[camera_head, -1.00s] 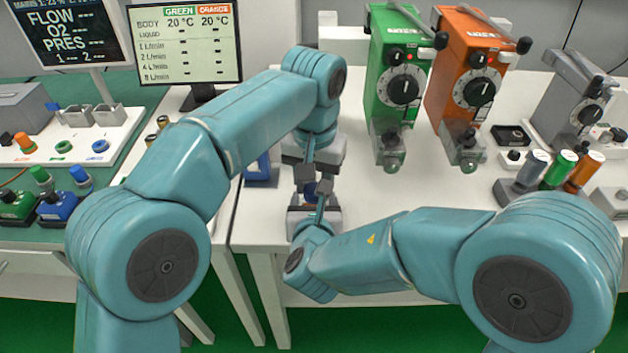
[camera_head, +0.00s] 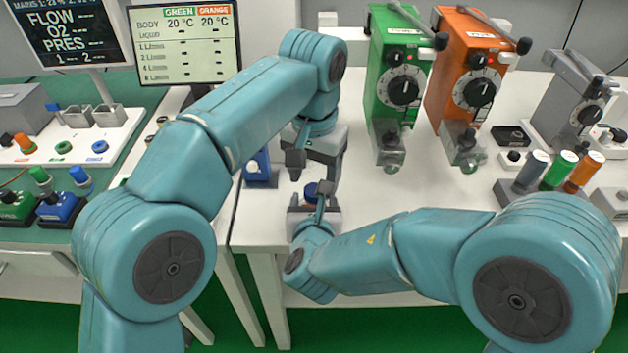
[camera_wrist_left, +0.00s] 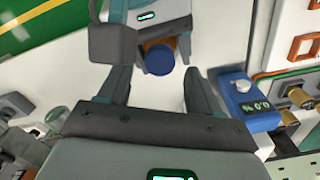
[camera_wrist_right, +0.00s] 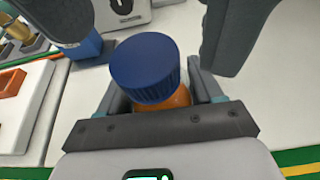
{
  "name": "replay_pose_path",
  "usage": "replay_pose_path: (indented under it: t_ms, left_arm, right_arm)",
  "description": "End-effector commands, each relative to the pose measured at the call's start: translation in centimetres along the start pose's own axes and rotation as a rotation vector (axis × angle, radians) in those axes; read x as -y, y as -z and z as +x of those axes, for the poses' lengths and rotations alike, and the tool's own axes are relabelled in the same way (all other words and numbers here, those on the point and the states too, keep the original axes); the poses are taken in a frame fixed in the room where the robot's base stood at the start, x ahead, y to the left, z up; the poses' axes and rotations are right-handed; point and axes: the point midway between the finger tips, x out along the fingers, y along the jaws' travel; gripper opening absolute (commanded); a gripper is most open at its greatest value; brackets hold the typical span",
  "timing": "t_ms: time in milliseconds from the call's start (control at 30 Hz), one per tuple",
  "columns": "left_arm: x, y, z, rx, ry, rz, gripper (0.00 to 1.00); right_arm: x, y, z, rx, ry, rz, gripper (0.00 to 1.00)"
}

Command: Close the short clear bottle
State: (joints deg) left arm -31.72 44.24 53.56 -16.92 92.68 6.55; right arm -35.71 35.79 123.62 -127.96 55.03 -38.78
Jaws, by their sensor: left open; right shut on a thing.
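The bottle has a ribbed blue cap (camera_wrist_right: 145,68) on its top and an orange body (camera_wrist_right: 178,98) just below it, seen in the right wrist view. The cap also shows in the head view (camera_head: 311,189) and the left wrist view (camera_wrist_left: 160,60). My right gripper (camera_wrist_right: 150,100) is shut on the bottle below the cap. The cap looks seated upright, but its tightness cannot be told. Most of the bottle body is hidden.
A blue box (camera_head: 258,170) stands just left of the grippers. A green vaporizer (camera_head: 398,80) and an orange vaporizer (camera_head: 468,75) stand behind to the right. Grey, green and orange-capped bottles (camera_head: 558,170) stand at the right. The white table between is clear.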

Motion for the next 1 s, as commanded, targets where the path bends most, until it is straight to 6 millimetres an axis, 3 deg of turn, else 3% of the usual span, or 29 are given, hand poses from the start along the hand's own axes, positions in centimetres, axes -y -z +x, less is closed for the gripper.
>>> replay_pose_path:
  t_ms: [200, 433, 467, 533, 600, 800, 1000]
  left_arm:
    - [-0.1, 0.0, -2.1, 0.0, 0.0, 0.0, 0.64]
    - [-0.1, 0.0, -2.2, 0.002, 0.0, 0.001, 0.64]
    - [0.0, 0.0, -2.2, 0.002, 0.0, 0.0, 0.59]
    - [0.0, -0.1, -2.2, 0.004, 0.0, -0.016, 0.59]
    - [0.1, -0.4, -2.3, 0.019, 0.003, -0.079, 0.59]
    - [0.6, -0.7, -5.3, 0.019, 0.007, -0.409, 0.59]
    - [0.1, 0.0, -5.7, 0.001, 0.003, -0.458, 0.59]
  right_arm:
    - [0.0, 0.0, 0.0, 0.001, 0.0, 0.0, 0.0]
    - [0.0, 0.0, 0.0, 0.001, 0.0, 0.0, 0.0]
    - [0.0, 0.0, 0.0, 0.001, 0.0, 0.0, 0.0]
    - [0.0, 0.0, 0.0, 0.001, 0.0, 0.0, 0.0]
    - [0.0, 0.0, 0.0, 0.001, 0.0, 0.0, 0.0]
    - [0.0, 0.0, 0.0, 0.001, 0.0, 0.0, 0.0]
    - [0.0, 0.0, 0.0, 0.001, 0.0, 0.0, 0.0]
